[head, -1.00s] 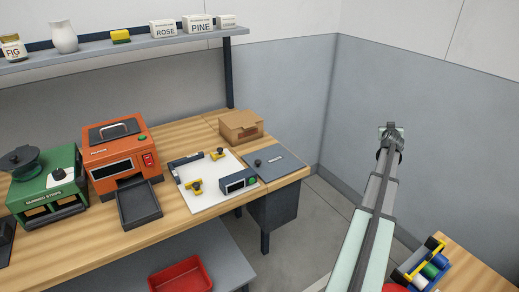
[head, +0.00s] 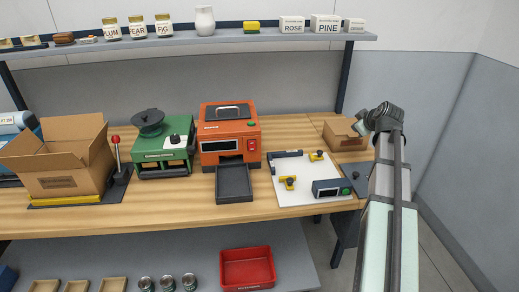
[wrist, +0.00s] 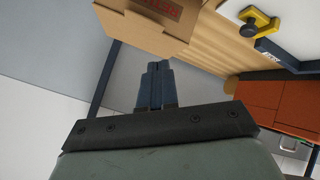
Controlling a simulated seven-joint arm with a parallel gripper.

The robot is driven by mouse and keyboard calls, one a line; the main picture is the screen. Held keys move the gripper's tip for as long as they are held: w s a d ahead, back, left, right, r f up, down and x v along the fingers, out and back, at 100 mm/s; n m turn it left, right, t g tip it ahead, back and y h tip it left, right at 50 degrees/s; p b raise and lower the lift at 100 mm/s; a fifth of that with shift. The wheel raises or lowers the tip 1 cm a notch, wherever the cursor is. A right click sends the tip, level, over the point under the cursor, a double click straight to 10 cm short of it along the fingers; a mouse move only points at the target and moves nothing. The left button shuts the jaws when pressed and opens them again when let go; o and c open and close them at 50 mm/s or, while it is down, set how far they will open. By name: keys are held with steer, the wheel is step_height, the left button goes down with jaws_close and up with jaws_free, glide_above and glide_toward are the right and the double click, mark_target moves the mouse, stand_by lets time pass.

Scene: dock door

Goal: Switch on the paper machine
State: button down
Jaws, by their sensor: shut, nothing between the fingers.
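An orange machine (head: 229,112) stands on the wooden bench. Its front has a dark window, a red switch (head: 251,144) and a green round button (head: 251,125). A black tray (head: 234,183) sticks out in front. I cannot read its label, and the switch's position is too small to tell. In the wrist view part of an orange body (wrist: 270,103) shows at the right. My gripper (head: 361,126) is up at the right, near the small cardboard box and apart from the machine. In the wrist view its fingers (wrist: 157,68) are together and empty.
The small cardboard box (head: 340,136) sits at the bench's right end. A white board (head: 306,196) with yellow clamps lies right of the machine. A green machine (head: 163,156) stands close on its left. An open carton (head: 60,160) and red-knobbed lever (head: 116,140) are farther left. A shelf (head: 200,37) runs above.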

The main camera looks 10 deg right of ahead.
steer(key=s+a+r+n+g+y, duration=0.1)
steer(key=s+a+n+y, duration=0.15)
steer(key=a, duration=0.75)
steer(key=s+a+r+n+g+y, duration=0.1)
steer(key=a+n, duration=0.2)
steer(key=a, duration=0.6)
steer(key=n+g+y, duration=0.1)
steer(key=n+g, duration=0.2)
steer(key=n, duration=0.2)
glide_toward(252, 146)
steer(key=s+d, duration=0.1)
steer(key=s, duration=0.6)
steer(key=w+a+f, duration=0.3)
steer(key=w+f, duration=0.4)
steer(key=w, duration=0.1)
steer(key=shift+w+a+f, duration=0.25)
steer(key=shift+w+f, duration=0.05)
steer(key=shift+f, duration=0.05)
